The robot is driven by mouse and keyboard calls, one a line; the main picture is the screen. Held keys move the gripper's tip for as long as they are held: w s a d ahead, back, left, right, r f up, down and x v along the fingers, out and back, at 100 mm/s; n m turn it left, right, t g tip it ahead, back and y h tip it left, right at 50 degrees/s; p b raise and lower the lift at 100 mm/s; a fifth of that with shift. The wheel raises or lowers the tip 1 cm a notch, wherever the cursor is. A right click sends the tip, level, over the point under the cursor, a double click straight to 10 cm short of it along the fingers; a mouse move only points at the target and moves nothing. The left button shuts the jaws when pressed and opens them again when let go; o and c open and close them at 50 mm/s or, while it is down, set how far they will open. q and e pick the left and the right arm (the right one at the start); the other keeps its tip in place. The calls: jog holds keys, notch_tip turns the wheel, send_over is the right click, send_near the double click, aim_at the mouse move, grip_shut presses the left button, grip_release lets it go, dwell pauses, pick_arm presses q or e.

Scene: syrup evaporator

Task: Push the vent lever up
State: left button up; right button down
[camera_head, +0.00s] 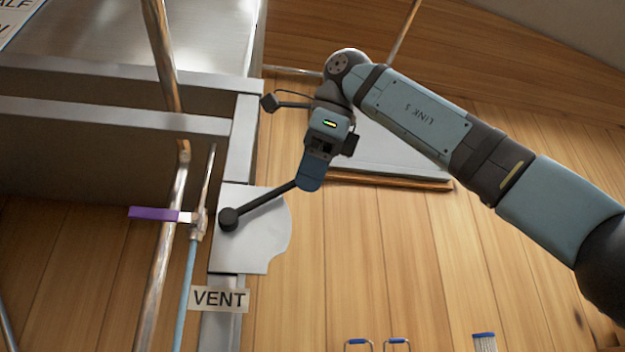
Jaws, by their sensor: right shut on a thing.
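The vent lever (267,203) is a thin black rod with a round black hub (229,219) on a grey metal plate (262,251). The rod slants up and to the right from the hub. A "VENT" label (219,299) sits below the plate. My right gripper (308,180) comes in from the upper right and is shut on the outer end of the lever. Its blue fingers hide that end. My left gripper is not in view.
A purple-handled valve (155,214) on a pipe is left of the plate. A steel evaporator pan (150,40) fills the upper left. A grey panel (385,150) lies behind my right arm. Blue-handled items (397,342) show at the bottom edge.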

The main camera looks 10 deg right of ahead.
jog(key=c, duration=0.9)
grip_release()
jog(key=shift+r, duration=0.2)
jog(key=shift+o, duration=1)
jog(key=shift+a, duration=0.1)
jog(key=shift+a+f, duration=0.1)
jog(key=shift+a, duration=0.05)
jog(key=shift+s, duration=0.1)
jog(key=v, duration=1.4)
